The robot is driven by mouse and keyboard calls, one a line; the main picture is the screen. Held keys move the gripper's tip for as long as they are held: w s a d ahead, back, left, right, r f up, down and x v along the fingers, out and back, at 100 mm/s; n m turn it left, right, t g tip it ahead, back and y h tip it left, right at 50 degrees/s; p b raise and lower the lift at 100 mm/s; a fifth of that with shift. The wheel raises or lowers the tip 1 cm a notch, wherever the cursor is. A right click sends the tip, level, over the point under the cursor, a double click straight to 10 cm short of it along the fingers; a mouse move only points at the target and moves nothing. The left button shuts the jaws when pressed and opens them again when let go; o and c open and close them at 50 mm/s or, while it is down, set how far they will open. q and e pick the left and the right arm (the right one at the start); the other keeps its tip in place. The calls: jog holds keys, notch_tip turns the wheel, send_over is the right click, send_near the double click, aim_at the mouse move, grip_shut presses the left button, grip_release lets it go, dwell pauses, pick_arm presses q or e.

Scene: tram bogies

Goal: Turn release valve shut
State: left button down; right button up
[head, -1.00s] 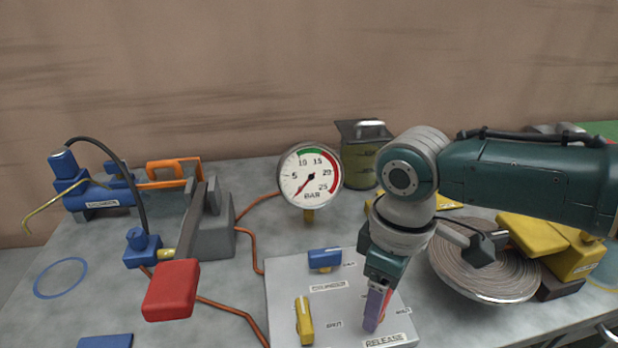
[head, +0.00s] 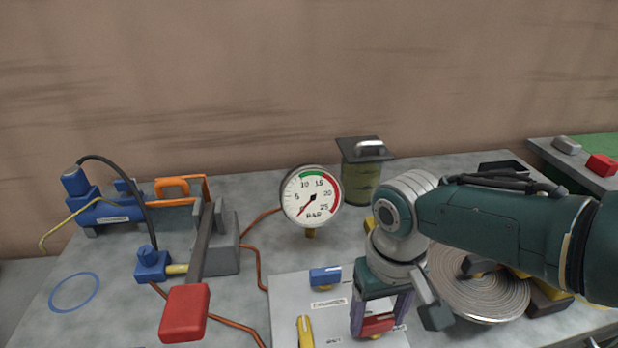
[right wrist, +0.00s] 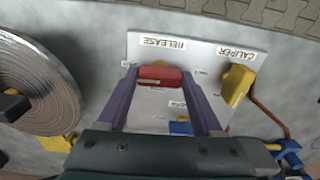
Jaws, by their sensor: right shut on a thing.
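The red release valve handle (head: 378,325) is on the light grey valve panel (head: 286,290). My right gripper (head: 371,330) points down and is shut on the handle, one purple finger at each end. In the right wrist view the release handle (right wrist: 160,76) lies crosswise between the fingertips (right wrist: 160,78), parallel to the RELEASE label beside it. The blue valve handle (head: 325,275) also lies crosswise. The yellow valve handle (head: 305,331) points toward the front, at the CALIPER label. The pressure gauge (head: 311,195) has its needle at the low end. My left gripper is out of view.
A hand pump with a red-ended lever (head: 185,312) stands left of the panel. A green canister (head: 362,180) stands behind. Copper pipes (head: 258,262) run left of the panel.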

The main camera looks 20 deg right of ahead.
aim_at(377, 319)
jog(key=shift+m, duration=0.3)
jog(key=o, duration=1.4)
jog(key=shift+c, duration=0.2)
notch_tip(377, 319, up, 10)
jog(key=p, duration=0.5)
jog(key=shift+p, duration=0.4)
